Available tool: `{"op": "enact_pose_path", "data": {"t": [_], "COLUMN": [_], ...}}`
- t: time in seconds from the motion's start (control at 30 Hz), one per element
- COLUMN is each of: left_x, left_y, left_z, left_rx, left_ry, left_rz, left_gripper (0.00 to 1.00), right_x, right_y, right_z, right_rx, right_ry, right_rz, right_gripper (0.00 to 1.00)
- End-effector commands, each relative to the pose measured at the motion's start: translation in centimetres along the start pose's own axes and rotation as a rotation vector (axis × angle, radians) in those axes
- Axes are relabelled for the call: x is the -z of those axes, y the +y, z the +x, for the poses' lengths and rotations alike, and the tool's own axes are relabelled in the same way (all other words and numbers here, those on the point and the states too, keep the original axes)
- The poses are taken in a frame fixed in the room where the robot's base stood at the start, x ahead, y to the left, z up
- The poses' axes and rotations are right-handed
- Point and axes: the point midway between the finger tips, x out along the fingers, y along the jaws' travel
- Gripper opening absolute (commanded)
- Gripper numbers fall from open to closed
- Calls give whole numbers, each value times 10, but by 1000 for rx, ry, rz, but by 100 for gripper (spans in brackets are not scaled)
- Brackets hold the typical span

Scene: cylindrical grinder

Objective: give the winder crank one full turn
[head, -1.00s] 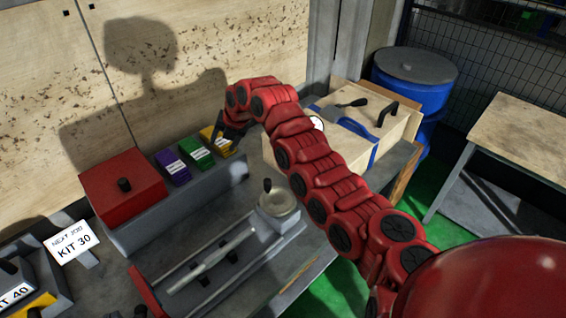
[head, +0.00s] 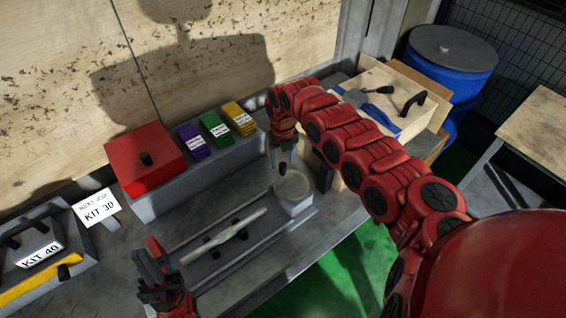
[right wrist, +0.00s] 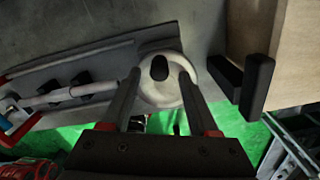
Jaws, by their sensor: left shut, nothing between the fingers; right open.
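The winder crank is a pale round disc (head: 294,188) with a dark upright knob (head: 283,169) near its rim, at the right end of a grey trough-like bed. In the right wrist view the disc (right wrist: 160,92) and knob (right wrist: 159,67) are in the middle. My right gripper (head: 284,155) is over the crank. In the wrist view its open fingers (right wrist: 158,77) lie on either side of the knob, with gaps between; whether they reach down to its height I cannot tell. My left gripper (head: 153,268) is shut and empty, at the left end of the bed.
A pale rod (head: 232,232) lies along the bed. Behind stand a red box (head: 146,165) and purple, green and yellow packs. A wooden box (head: 385,105) with a black handle stands right of the crank; dark upright blocks (right wrist: 242,84) are close to my right fingers.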

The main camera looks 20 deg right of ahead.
Motion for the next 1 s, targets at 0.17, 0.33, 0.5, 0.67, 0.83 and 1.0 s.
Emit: {"op": "enact_pose_path", "data": {"t": [0.17,0.33,0.5,0.67,0.83,1.0], "left_x": [2,2,2,2,2,2], "left_y": [-1,-1,-1,-1,-1,-1], "left_z": [12,14,14,14,14,14], "left_rx": [0,0,0,0,0,0], "left_ry": [0,0,0,0,0,0], "left_rz": [0,0,0,0,0,0], "left_gripper": [0,0,0,0,0,0], "right_x": [0,-1,0,-1,-1,0], "right_y": [3,2,1,1,0,0], "right_z": [29,44,48,48,47,47], "right_rx": [-4,-2,-1,-1,-1,-1], "right_ry": [1,-2,-2,-3,-2,-2], "right_rz": [-1,1,1,1,1,1], "right_gripper": [61,61,61,61,30,0]}}
